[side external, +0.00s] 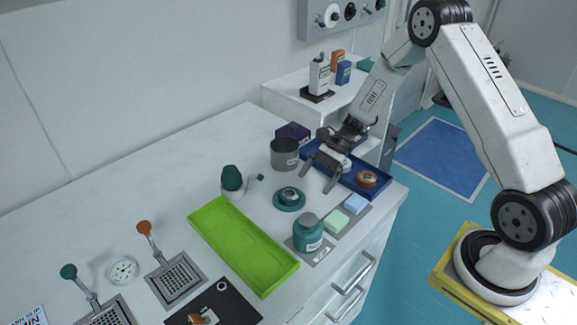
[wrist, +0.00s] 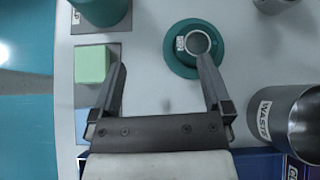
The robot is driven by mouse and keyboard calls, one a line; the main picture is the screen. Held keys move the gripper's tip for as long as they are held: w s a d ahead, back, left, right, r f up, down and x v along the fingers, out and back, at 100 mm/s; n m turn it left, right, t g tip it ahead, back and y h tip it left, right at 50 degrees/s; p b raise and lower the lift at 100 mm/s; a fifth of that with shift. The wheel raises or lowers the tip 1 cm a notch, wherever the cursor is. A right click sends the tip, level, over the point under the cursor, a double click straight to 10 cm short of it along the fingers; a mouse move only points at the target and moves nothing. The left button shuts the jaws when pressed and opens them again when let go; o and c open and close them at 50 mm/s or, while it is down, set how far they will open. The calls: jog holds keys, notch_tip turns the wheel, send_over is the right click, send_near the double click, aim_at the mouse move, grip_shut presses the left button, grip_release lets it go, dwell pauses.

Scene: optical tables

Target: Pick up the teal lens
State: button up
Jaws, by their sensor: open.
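The teal lens (side external: 289,199) is a round teal disc with a raised grey ring on top. It lies flat on the white bench top, and in the wrist view it shows at top right of centre (wrist: 178,63). My gripper (side external: 319,178) is open and empty, pointing down over the bench to the right of the lens. In the wrist view its right finger (wrist: 163,68) overlaps the near edge of the disc in the picture, while the left finger lies beside a green block. I cannot tell how high the fingertips are above the disc.
A grey waste can (side external: 284,154) stands behind the lens. A teal bottle (side external: 307,236) stands in front of it, near the green block (side external: 336,221) and blue block (side external: 356,203). A blue tray (side external: 380,190) with a copper-coloured lens (side external: 367,178) is at right; a lime tray (side external: 240,245) lies left.

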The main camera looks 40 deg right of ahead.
aim_at(289, 193)
jog(key=w+d+f+m+t+y, duration=0.2)
jog(key=w+m, duration=0.1)
jog(key=shift+w+d+y, duration=0.2)
jog(key=shift+d+y, duration=0.15)
jog(key=shift+y, duration=0.05)
jog(key=shift+a, duration=0.15)
jog(key=shift+x, duration=3.85)
jog(key=shift+f, duration=0.1)
jog(key=c, duration=1.2)
jog(key=shift+c, duration=0.2)
